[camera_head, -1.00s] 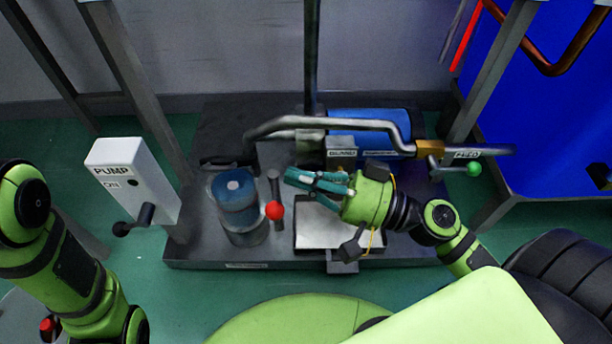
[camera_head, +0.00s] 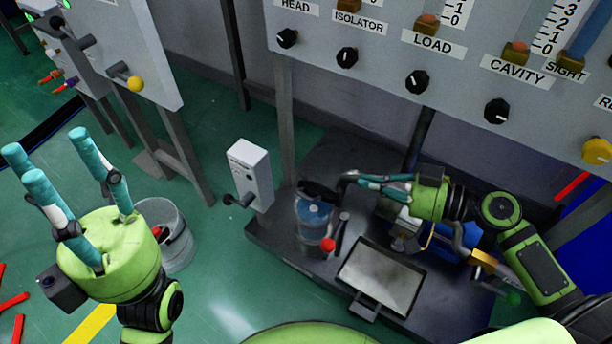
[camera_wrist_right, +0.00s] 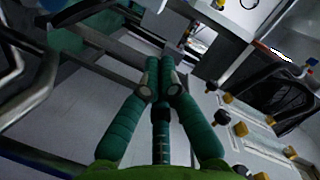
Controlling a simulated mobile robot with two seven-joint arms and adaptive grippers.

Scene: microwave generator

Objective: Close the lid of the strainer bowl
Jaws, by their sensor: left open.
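The strainer bowl (camera_head: 312,222) is a clear blue-tinted cylinder on the dark base in the head view. A dark piece that looks like its lid (camera_head: 316,190) stands at the bowl's far rim, and the blue inside shows in front of it. My right gripper (camera_head: 362,183) is to the right of the lid, teal fingers pointing left toward it, with a small gap. In the right wrist view its fingertips (camera_wrist_right: 160,66) meet with nothing seen between them. My left gripper (camera_head: 62,165) is raised at the far left, fingers spread and empty, far from the bowl.
A red-knobbed lever (camera_head: 327,245) stands just in front of the bowl. A metal tray (camera_head: 382,277) lies to its right. A white pump box (camera_head: 250,175) stands to its left, and a bucket (camera_head: 170,235) is by my left gripper. Pipes run behind my right gripper.

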